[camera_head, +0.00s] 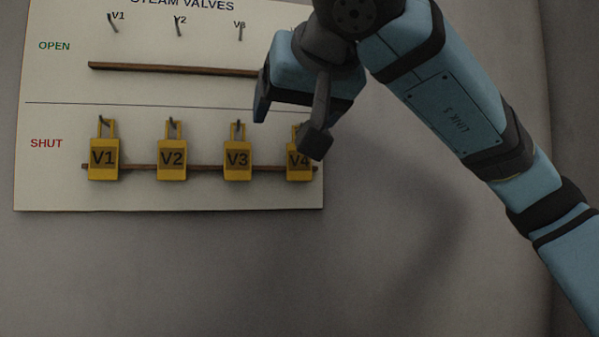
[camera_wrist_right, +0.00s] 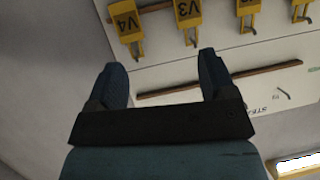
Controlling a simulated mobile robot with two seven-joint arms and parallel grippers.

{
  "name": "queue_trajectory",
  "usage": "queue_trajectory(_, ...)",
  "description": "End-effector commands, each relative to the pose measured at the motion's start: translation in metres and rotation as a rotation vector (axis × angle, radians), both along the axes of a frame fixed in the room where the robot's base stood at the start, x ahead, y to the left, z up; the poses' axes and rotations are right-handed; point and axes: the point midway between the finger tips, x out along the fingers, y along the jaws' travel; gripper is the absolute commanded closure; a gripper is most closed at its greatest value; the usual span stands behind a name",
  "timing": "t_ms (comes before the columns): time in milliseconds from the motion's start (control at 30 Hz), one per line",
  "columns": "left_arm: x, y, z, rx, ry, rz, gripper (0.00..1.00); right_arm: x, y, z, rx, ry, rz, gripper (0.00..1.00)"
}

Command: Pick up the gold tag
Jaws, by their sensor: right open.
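Several gold tags hang from hooks in the SHUT row of a white board. They are marked V1 (camera_head: 103,160), V2 (camera_head: 172,160), V3 (camera_head: 238,160) and V4 (camera_head: 298,165). V4 is partly hidden behind my right gripper's finger. My right gripper (camera_head: 288,126) is open and empty, in front of the board by V3 and V4. In the right wrist view, its spread fingers (camera_wrist_right: 162,70) point toward the board, with tag V4 (camera_wrist_right: 124,22) and tag V3 (camera_wrist_right: 187,12) beyond them. My left gripper is not in view.
The board (camera_head: 50,190) is headed STEAM VALVES and has an OPEN row with empty hooks above a brown wooden strip (camera_head: 160,68). A second strip (camera_head: 205,167) runs behind the tags. The grey wall (camera_head: 180,270) below is bare.

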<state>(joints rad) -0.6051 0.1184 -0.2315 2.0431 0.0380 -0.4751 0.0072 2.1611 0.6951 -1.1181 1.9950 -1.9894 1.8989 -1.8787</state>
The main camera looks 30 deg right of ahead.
Motion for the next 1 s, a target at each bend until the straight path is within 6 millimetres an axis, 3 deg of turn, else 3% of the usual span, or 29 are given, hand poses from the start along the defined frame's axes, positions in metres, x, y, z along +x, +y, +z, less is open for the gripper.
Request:
queue_trajectory(133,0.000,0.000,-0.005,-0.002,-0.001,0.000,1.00,-0.021,-0.020,0.024,-0.068,-0.079,-0.085,0.23)
queue_trajectory(267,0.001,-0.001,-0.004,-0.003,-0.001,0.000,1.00,-0.018,-0.028,0.028,-0.085,-0.094,-0.111,0.23)
queue_trajectory(600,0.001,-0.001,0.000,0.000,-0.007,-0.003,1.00,0.039,-0.043,0.010,-0.083,-0.092,-0.110,0.23)
queue_trajectory(1000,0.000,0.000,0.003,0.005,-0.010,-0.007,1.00,0.075,-0.059,-0.003,-0.083,-0.091,-0.109,0.23)
